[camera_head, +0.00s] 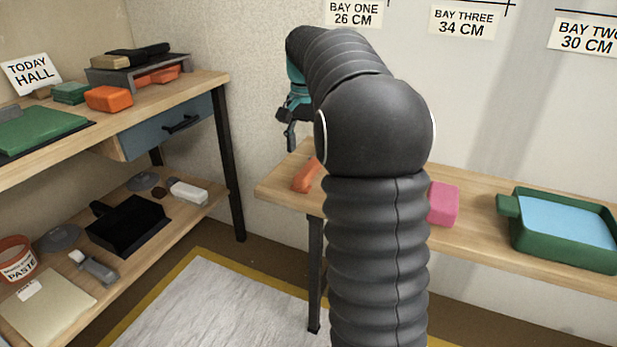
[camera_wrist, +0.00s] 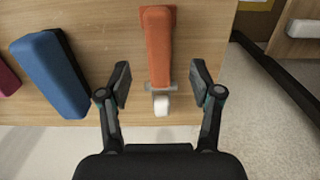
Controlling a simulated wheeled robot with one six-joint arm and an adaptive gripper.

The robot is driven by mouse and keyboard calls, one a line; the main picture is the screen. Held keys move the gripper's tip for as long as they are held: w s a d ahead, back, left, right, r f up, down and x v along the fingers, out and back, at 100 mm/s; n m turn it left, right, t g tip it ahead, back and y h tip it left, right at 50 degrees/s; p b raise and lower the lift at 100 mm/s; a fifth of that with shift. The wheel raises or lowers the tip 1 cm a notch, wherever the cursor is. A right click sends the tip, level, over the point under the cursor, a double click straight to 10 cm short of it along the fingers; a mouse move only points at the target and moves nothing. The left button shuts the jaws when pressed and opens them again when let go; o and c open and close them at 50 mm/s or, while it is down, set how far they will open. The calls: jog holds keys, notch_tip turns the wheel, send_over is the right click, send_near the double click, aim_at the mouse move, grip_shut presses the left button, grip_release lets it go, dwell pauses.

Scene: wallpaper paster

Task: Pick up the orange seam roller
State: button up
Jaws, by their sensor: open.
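The orange seam roller (camera_wrist: 158,45) lies on a wooden table, seen from above in the wrist view, with its grey bracket and white roller end toward my gripper. In the head view only part of the orange seam roller (camera_head: 305,176) shows at the table's left end; my arm hides the rest. My gripper (camera_wrist: 160,82) is open, with one finger on each side of the roller's lower end and a gap on both sides. In the head view my gripper (camera_head: 288,132) hangs above the table's left end, partly hidden behind my arm.
A blue block (camera_wrist: 52,75) lies left of the seam roller, with free table between. A pink block (camera_head: 443,203) and a green tray (camera_head: 508,235) with blue contents are farther right. A workbench (camera_head: 205,82) with a lower shelf stands at left.

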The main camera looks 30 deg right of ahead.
aim_at(306, 170)
jog(key=shift+s+a+f+b, duration=0.1)
jog(key=shift+f+b, duration=0.35)
jog(key=shift+f, duration=1.35)
jog(key=shift+s+f+b, duration=0.1)
jog(key=shift+f+b, duration=0.35)
jog(key=shift+f, duration=1.3)
jog(key=shift+f, duration=0.25)
grip_shut()
